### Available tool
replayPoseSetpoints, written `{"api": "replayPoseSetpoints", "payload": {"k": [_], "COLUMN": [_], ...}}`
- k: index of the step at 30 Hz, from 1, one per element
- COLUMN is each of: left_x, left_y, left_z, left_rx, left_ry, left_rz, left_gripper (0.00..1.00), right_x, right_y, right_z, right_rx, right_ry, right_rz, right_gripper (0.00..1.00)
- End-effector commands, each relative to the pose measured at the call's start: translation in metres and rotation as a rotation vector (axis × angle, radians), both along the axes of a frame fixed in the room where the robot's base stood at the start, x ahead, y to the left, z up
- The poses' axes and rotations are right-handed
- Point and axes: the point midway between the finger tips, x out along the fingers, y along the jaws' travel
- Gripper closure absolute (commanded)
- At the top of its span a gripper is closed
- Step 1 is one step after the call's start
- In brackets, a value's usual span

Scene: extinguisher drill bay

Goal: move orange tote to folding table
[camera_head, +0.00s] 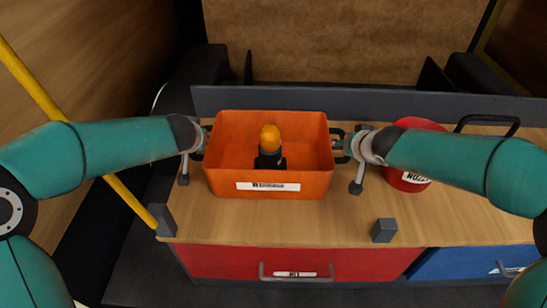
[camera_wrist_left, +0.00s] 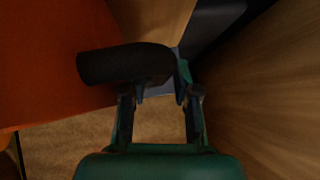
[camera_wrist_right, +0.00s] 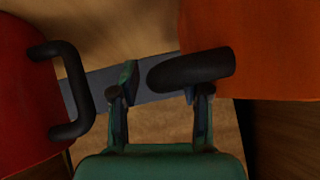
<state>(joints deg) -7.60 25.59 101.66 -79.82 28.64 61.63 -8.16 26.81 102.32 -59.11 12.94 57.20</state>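The orange tote (camera_head: 220,170) stands upright on a wood-topped bench (camera_head: 300,225). Inside it is a black object with a rounded orange-yellow top (camera_head: 270,138). My left gripper (camera_head: 205,140) is at the tote's left handle. In the left wrist view its fingers (camera_wrist_left: 160,85) stand on either side of the black handle (camera_wrist_left: 120,63), close to it; whether they grip is unclear. My right gripper (camera_head: 342,145) is at the right handle. In the right wrist view its fingers (camera_wrist_right: 158,90) are apart around the handle (camera_wrist_right: 195,69), with a gap on the left. No folding table is identifiable.
A red bucket (camera_head: 410,184) with a black handle stands right of the tote, partly behind my right arm. A grey block (camera_head: 383,230) sits near the bench's front edge. A grey ledge (camera_head: 330,101) runs along the back. A yellow pole (camera_head: 30,82) slants at left.

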Motion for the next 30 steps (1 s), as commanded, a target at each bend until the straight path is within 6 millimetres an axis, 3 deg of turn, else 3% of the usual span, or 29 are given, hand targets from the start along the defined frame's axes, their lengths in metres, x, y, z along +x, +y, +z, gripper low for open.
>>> {"api": "replayPoseSetpoints", "payload": {"k": [1,5,8,30], "left_x": [-0.0001,-0.0002,-0.0003,0.0004], "left_y": [0.0001,0.0,-0.0001,-0.0007], "left_z": [0.0,0.0001,0.0001,0.0091], "left_rx": [0.0,0.0,0.001,0.001], "left_ry": [0.0,0.0,0.0,-0.003], "left_rz": [0.0,0.0,-0.001,-0.001], "left_gripper": [0.81,1.0,1.0,1.0], "right_x": [-0.0001,-0.0002,-0.0001,0.0004], "right_y": [0.0,0.0,-0.0001,-0.0006], "right_z": [0.0002,0.0002,0.0003,0.0096], "right_rx": [0.0,0.0,0.0,0.002], "right_ry": [0.0,0.0,0.0,-0.005], "right_rz": [0.0,0.0,0.0,-0.001], "right_gripper": [0.64,0.86,1.0,1.0]}}
